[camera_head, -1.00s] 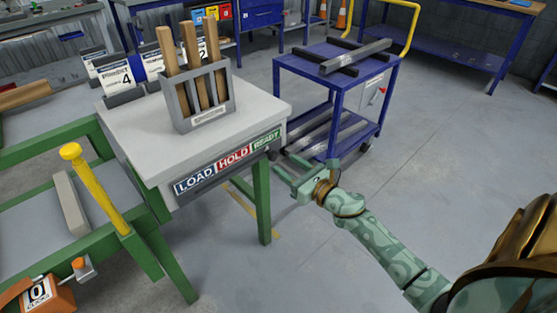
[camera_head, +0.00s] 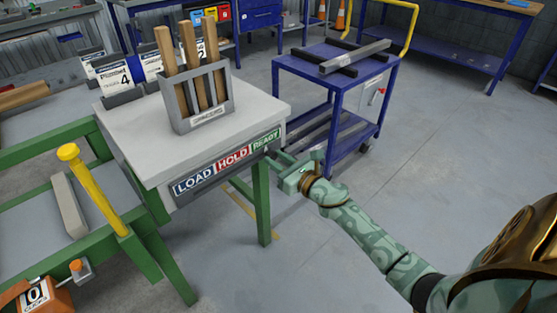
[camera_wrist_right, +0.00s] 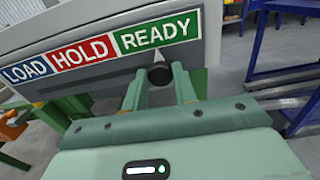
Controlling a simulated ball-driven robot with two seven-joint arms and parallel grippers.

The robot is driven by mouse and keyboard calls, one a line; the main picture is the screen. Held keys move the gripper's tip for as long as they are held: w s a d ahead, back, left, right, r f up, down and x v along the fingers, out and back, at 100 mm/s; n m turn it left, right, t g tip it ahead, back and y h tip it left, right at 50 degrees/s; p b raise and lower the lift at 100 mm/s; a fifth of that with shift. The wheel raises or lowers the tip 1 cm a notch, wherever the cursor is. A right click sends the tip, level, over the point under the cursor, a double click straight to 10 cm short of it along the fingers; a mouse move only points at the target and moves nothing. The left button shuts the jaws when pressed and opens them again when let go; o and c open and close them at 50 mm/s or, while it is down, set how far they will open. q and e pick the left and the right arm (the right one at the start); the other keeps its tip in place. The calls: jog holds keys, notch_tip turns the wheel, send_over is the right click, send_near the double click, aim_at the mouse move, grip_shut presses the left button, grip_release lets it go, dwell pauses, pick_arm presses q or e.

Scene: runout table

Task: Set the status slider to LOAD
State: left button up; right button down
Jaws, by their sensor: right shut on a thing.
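The status slider's label strip (camera_head: 228,161) runs along the front edge of the grey table, reading LOAD, HOLD and READY from left to right. In the right wrist view the slider's dark round knob (camera_wrist_right: 160,76) sits below the READY label (camera_wrist_right: 158,32), with a pale pointer above it. My right gripper (camera_head: 272,157) reaches the table front at the READY end. In the right wrist view its two fingers (camera_wrist_right: 160,84) are on either side of the knob, shut on it. My left gripper is not in view.
A grey rack (camera_head: 205,100) with wooden sticks stands on the table (camera_head: 130,130). A blue cart (camera_head: 340,90) stands close behind my right gripper. A green frame with a yellow handle (camera_head: 92,190) is at the left. Floor to the right is clear.

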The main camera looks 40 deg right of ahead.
jog(key=a, duration=0.4)
jog(key=a+p, duration=0.1)
jog(key=a, duration=0.1)
jog(key=shift+s+a+r, duration=0.1)
jog(key=shift+s+a, duration=0.05)
jog(key=shift+s, duration=0.1)
send_near(196, 192)
jog(key=w, duration=0.4)
jog(key=shift+w, duration=0.4)
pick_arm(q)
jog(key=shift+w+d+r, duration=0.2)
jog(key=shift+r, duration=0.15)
pick_arm(e)
jog(key=c, duration=1.1)
grip_release()
jog(key=shift+a, duration=0.15)
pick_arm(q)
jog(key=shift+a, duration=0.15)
